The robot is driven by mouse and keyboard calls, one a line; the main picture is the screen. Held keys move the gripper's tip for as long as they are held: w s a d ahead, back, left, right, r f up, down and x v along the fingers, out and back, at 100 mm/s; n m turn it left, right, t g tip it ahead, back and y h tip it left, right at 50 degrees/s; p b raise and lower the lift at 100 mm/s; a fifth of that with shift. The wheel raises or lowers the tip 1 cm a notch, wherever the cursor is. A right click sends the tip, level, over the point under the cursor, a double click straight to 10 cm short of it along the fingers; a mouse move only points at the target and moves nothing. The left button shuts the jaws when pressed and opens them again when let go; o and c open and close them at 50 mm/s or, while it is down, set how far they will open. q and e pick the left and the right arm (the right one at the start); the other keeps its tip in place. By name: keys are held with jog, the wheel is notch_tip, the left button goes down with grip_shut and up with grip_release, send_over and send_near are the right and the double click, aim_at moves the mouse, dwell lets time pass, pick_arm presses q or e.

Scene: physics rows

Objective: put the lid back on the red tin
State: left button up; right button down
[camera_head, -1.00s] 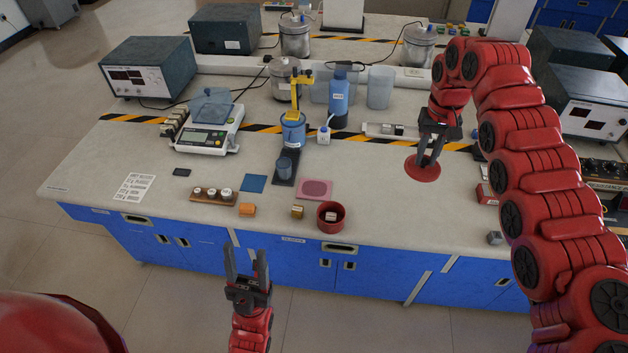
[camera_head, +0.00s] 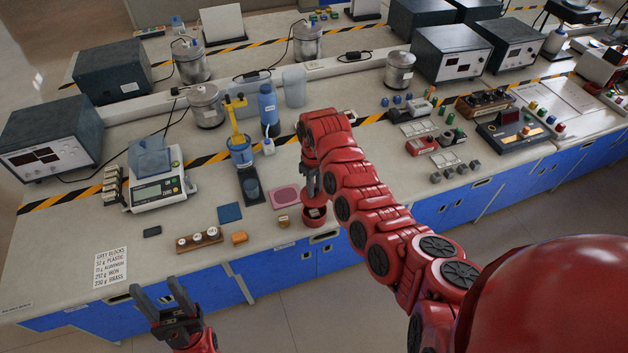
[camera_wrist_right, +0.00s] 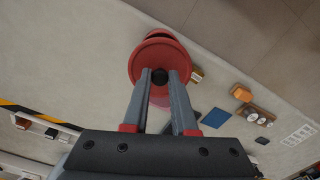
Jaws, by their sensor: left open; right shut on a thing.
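The red lid (camera_wrist_right: 158,52) is a flat disc with a dark knob in the right wrist view. My right gripper (camera_wrist_right: 160,76) is shut on that knob. The red tin (camera_head: 314,220) stands near the table's front edge in the head view, with a small pale block visible inside. In the head view my right gripper (camera_head: 311,188) is just above and behind the tin, and the lid is hard to make out there. In the wrist view the lid covers most of what appears to be the tin (camera_wrist_right: 158,33). My left gripper (camera_head: 155,288) is open and empty before the table's front edge.
A pink mat (camera_head: 285,197), a brass-coloured block (camera_head: 284,221), an orange block (camera_head: 239,238) and a wooden weight rack (camera_head: 199,240) lie left of the tin. Bare table lies right of the tin, under my arm.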

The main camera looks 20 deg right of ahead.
jog(key=shift+f, duration=0.2)
jog(key=shift+a+f+b, duration=0.1)
jog(key=shift+f+b, duration=0.5)
jog(key=shift+f, duration=0.15)
notch_tip(320, 180, down, 3)
jog(key=shift+r+b, duration=0.1)
jog(key=shift+b, duration=0.75)
jog(key=shift+f+b, duration=0.5)
jog(key=shift+f, duration=0.35)
jog(key=shift+s, duration=0.1)
jog(key=shift+f, duration=0.15)
dwell(0.4)
jog(key=shift+c, duration=0.8)
grip_release()
